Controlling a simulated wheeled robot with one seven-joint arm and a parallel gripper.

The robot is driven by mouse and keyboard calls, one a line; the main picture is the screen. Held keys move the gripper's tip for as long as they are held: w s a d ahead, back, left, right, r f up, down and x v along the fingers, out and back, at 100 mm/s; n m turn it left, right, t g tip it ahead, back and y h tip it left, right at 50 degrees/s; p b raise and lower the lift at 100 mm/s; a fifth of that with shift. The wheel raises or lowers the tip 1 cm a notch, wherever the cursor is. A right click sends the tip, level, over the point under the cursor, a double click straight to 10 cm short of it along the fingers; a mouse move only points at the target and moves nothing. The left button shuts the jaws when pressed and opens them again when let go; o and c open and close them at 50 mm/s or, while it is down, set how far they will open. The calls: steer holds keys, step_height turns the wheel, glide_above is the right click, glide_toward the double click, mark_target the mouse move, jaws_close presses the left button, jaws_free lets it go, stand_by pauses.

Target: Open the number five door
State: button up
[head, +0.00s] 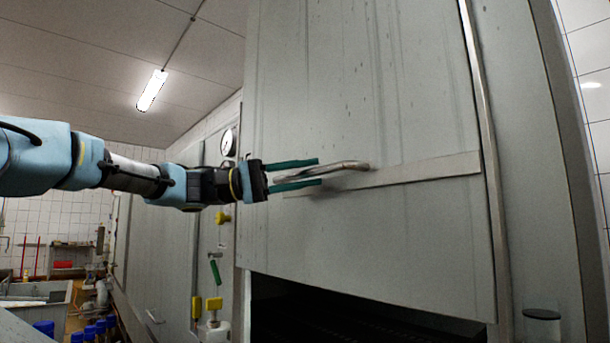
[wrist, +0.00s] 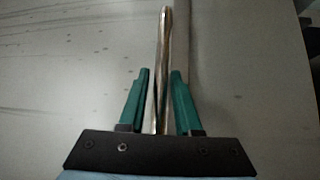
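A large pale grey metal door (head: 400,235) fills the middle of the head view, with a dark opening below its lower edge. No number shows on it. A bent metal handle (head: 347,167) sits on a horizontal strip across the door. My gripper (head: 319,171) reaches in from the left with its two green fingers above and below the handle. In the wrist view the handle (wrist: 164,45) runs between the fingers of my gripper (wrist: 160,72), with a gap visible beside it. The fingers are apart and do not look clamped on it.
Another grey door (head: 160,250) with a small handle stands to the left. Between them are a round gauge (head: 228,142) and yellow valves (head: 213,303). A metal post (head: 485,170) borders the door on the right. Blue-capped items (head: 90,330) stand at lower left.

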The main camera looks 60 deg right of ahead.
steer(key=shift+o, duration=1)
steer(key=shift+f, duration=0.1)
steer(key=b+v, duration=0.3)
steer(key=v, duration=0.7)
steer(key=shift+w+a+b, duration=0.2)
steer(key=shift+w+b, duration=0.15)
steer(key=shift+b, duration=0.05)
